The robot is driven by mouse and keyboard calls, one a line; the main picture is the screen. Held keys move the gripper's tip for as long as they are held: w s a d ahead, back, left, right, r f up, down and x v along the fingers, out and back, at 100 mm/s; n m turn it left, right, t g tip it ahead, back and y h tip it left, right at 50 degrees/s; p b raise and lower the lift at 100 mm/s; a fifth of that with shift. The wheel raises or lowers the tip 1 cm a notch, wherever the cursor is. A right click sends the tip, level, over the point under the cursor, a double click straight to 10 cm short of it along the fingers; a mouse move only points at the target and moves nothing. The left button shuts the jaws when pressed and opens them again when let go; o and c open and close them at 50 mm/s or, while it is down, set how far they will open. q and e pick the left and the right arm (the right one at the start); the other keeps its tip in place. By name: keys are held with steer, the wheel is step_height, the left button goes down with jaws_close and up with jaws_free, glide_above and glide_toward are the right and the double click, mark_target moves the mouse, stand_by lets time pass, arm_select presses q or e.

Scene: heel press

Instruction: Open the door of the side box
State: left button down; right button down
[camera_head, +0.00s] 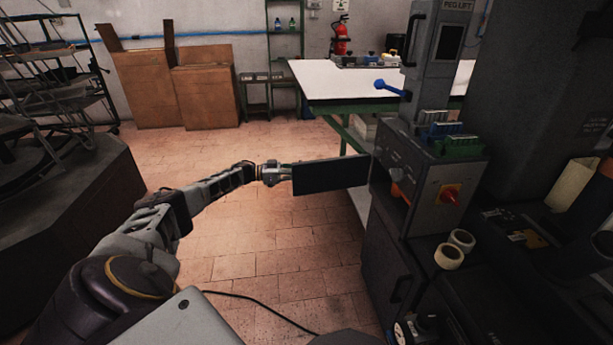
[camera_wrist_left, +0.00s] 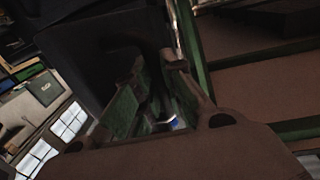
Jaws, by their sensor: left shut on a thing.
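The side box (camera_head: 392,152) is the grey box on the machine at the right in the head view. Its dark flat door (camera_head: 332,176) stands swung open, sticking out to the left over the floor. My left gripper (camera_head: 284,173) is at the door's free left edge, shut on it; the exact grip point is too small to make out. In the left wrist view the fingers of my left gripper (camera_wrist_left: 160,80) show green pads, with a dark thing beyond and between them. My right gripper is in neither view.
A red switch on a yellow plate (camera_head: 449,196) is on the machine front. Tape rolls (camera_head: 449,256) lie on a lower ledge. A white-topped table (camera_head: 330,85) stands behind the door. A dark cabinet (camera_head: 385,262) is below the box.

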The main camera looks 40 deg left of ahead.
arm_select(q)
steer(key=shift+w+a, duration=0.15)
steer(key=shift+a, duration=0.05)
steer(key=c, duration=1.8)
jaws_free()
steer(key=shift+o, duration=0.2)
steer(key=v, duration=1.2)
